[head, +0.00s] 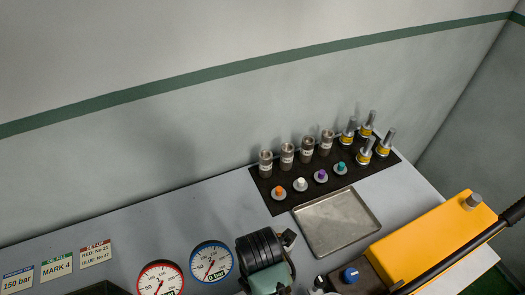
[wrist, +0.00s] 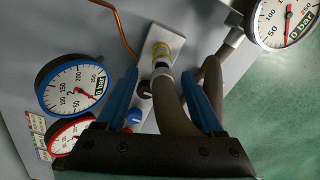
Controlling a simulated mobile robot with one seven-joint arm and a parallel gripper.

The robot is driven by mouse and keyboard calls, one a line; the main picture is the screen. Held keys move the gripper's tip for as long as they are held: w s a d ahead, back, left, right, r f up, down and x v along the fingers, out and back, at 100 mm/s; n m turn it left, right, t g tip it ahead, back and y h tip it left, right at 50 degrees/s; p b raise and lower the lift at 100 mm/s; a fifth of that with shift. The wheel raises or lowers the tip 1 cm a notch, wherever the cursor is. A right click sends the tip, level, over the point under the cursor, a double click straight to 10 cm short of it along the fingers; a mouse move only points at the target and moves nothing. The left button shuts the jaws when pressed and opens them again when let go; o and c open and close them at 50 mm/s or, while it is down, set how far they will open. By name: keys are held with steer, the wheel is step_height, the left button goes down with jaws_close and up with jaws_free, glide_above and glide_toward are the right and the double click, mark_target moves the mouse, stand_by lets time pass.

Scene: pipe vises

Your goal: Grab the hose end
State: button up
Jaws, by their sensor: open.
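In the wrist view, a thick grey-brown hose (wrist: 174,108) runs up between my fingers to a metal fitting with a yellow ring (wrist: 160,52) on a pale block (wrist: 157,36). I take this fitting to be the hose end. My gripper (wrist: 160,75) has two blue fingers, spread apart on either side of the hose and pointing toward the fitting. The fingers look clear of the hose, but I cannot tell their depth against it. The lower hose is hidden behind the gripper's dark body. I cannot make out the hose end in the head view.
A blue-rimmed gauge (wrist: 72,86) and a red-rimmed gauge (wrist: 70,135) stand left of my gripper; another gauge (wrist: 286,22) is at upper right. In the head view, a metal tray (head: 337,222), a black fittings rack (head: 273,200) and a yellow unit (head: 430,240) occupy the bench's right side.

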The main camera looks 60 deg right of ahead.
steer(key=shift+s+d+f+p, duration=0.15)
steer(key=shift+f+p, duration=0.55)
steer(key=shift+f, duration=1.95)
jaws_close()
